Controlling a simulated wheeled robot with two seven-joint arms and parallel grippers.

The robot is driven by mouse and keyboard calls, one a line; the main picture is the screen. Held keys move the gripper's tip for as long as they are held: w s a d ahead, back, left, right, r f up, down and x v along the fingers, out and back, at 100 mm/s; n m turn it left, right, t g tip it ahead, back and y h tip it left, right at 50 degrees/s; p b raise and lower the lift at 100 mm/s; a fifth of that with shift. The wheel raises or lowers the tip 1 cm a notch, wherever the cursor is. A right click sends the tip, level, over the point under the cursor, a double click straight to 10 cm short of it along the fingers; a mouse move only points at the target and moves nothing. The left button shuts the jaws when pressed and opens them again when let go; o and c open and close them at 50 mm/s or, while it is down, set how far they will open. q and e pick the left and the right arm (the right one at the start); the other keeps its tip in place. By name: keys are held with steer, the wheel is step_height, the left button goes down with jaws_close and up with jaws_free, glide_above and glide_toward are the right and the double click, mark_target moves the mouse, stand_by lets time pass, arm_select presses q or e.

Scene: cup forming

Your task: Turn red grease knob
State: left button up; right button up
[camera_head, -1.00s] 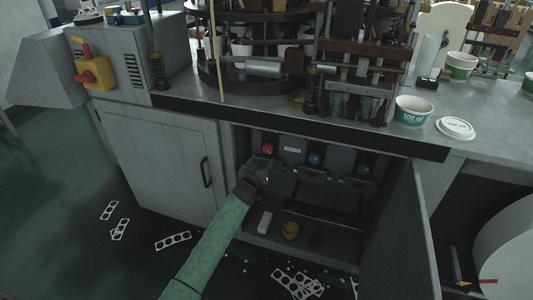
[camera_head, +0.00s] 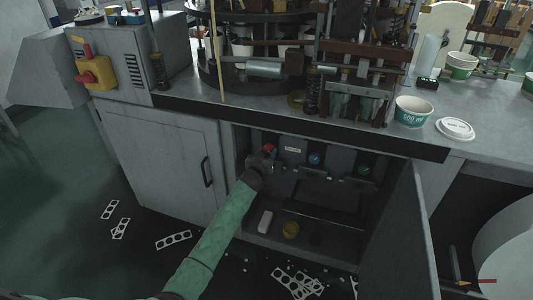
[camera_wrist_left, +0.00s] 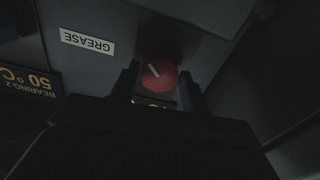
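The red grease knob (camera_head: 270,148) is on the panel inside the open cabinet. In the left wrist view, the knob (camera_wrist_left: 159,74) is round with a pale pointer line, close to a white label (camera_wrist_left: 87,41) reading GREASE. My left gripper (camera_head: 264,159) reaches into the cabinet right at the knob. In the left wrist view, the dark fingers of the left gripper (camera_wrist_left: 160,88) are apart, one on either side of the knob. A gap shows beside the knob, and I cannot tell whether either finger touches it. My right gripper is not in view.
A blue knob (camera_head: 314,159) and a green knob (camera_head: 364,170) sit further right on the panel. The open cabinet door (camera_head: 398,235) stands at the right. A white block (camera_head: 265,221) and a yellow item (camera_head: 290,230) lie on the cabinet floor. The tabletop edge overhangs above.

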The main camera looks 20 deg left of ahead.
arm_select(q)
steer(key=c, duration=0.5)
steer(key=shift+o, duration=0.2)
steer(key=m, duration=0.2)
steer(key=shift+m, duration=3)
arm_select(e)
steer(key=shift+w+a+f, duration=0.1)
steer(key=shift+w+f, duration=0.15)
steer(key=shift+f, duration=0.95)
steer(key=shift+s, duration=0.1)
